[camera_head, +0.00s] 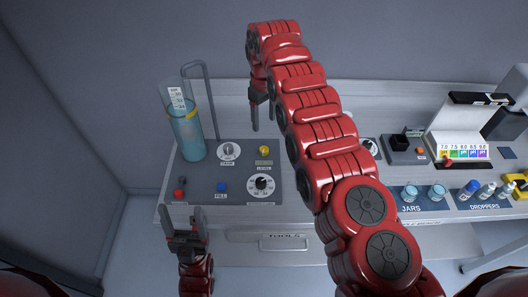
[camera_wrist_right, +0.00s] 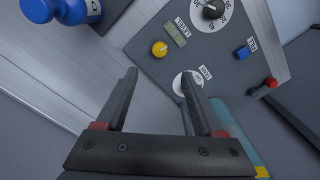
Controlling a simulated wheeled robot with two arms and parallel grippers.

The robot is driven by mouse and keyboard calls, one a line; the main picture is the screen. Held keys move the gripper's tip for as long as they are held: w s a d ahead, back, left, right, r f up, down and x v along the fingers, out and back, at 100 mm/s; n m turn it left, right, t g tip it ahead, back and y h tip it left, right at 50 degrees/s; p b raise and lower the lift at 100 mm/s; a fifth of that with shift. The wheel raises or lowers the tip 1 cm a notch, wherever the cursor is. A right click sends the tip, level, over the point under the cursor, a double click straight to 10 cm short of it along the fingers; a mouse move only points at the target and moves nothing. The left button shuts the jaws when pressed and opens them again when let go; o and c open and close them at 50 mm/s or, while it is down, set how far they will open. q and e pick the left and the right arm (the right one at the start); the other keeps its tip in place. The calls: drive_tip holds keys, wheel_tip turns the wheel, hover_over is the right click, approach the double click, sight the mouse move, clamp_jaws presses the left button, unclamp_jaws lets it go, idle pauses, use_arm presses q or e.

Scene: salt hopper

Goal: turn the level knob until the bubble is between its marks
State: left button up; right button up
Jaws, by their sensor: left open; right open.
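The level knob (camera_head: 264,150) is a small round yellow knob on the grey control panel (camera_head: 205,172). It also shows in the right wrist view (camera_wrist_right: 159,48). The level window (camera_head: 264,163), a small greenish strip, sits beside it, also in the right wrist view (camera_wrist_right: 177,34). The bubble and its marks are too small to make out. My right gripper (camera_head: 262,122) is open and empty behind the panel, apart from the knob. In its wrist view the fingers (camera_wrist_right: 160,78) point toward the knob. My left gripper (camera_head: 183,218) is open and empty in front of the panel's left corner.
A tall water cylinder (camera_head: 188,135) and a bent grey pipe (camera_head: 210,100) stand at the panel's back left. A white-ringed knob (camera_head: 228,151), black dial (camera_head: 261,184), blue button (camera_head: 222,187) and red lever (camera_head: 180,193) surround the level knob. Jars (camera_head: 409,193) stand right.

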drive_tip(key=b, duration=0.6)
hover_over(264, 149)
wheel_tip(264, 149, down, 8)
drive_tip(key=shift+w+f+p, duration=0.1)
drive_tip(key=shift+f+p, duration=0.7)
drive_tip(key=shift+p, duration=0.15)
wheel_tip(264, 149, down, 3)
drive_tip(key=shift+r+b, duration=0.1)
drive_tip(key=shift+b, duration=0.25)
drive_tip(key=shift+f, duration=0.35)
clamp_jaws()
